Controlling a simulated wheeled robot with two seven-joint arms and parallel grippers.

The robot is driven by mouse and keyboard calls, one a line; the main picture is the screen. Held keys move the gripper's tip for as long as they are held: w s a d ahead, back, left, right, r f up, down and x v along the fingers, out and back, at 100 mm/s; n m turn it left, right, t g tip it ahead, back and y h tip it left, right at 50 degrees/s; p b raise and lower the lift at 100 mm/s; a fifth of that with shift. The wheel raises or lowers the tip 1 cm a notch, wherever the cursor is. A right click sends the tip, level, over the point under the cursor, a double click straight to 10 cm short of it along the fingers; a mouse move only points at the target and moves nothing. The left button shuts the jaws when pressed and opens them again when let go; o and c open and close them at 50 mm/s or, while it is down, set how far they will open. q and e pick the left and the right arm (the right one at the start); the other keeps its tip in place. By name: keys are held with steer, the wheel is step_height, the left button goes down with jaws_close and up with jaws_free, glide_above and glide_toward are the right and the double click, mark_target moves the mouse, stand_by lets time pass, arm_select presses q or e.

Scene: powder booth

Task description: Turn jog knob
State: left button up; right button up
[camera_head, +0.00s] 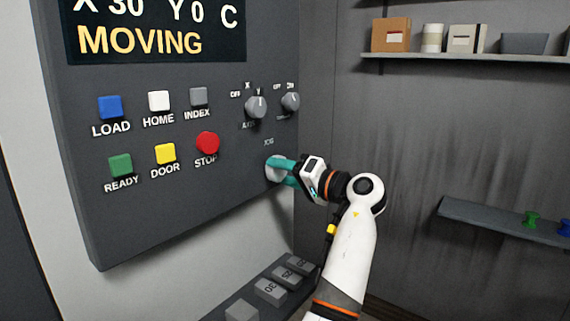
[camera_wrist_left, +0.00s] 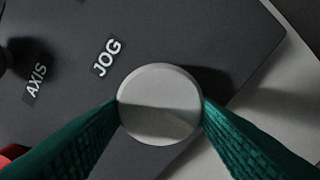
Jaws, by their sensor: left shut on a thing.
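The jog knob (camera_head: 271,170) is a round light-grey knob on the dark control panel (camera_head: 130,230), below its JOG label. My left gripper (camera_head: 279,170) has its teal fingers on the knob. In the left wrist view the knob (camera_wrist_left: 160,103) sits between the two teal fingertips, which touch its left and right sides, so the gripper is shut on it. The display (camera_head: 155,28) on the panel reads X 30, Y 0, C and MOVING. My right gripper is not in view.
The axis knob (camera_head: 256,107) and another selector knob (camera_head: 290,102) sit above the jog knob. The red STOP button (camera_head: 207,143) is to its left, with several coloured buttons. Numbered grey blocks (camera_head: 270,290) lie below. Shelves (camera_head: 470,59) hang on the right wall.

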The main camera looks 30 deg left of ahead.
arm_select(q)
steer(key=shift+r+m+p, duration=0.2)
steer(key=shift+m+p, duration=2.9)
steer(key=shift+p, duration=0.05)
steer(key=shift+r+m+p, duration=0.15)
steer(key=shift+m+p, duration=2.95)
steer(key=o, duration=1)
steer(key=shift+a+f, duration=0.1)
steer(key=shift+c, duration=0.2)
steer(key=d+b, duration=0.4)
steer(key=d, duration=0.8)
steer(key=shift+s, duration=0.45)
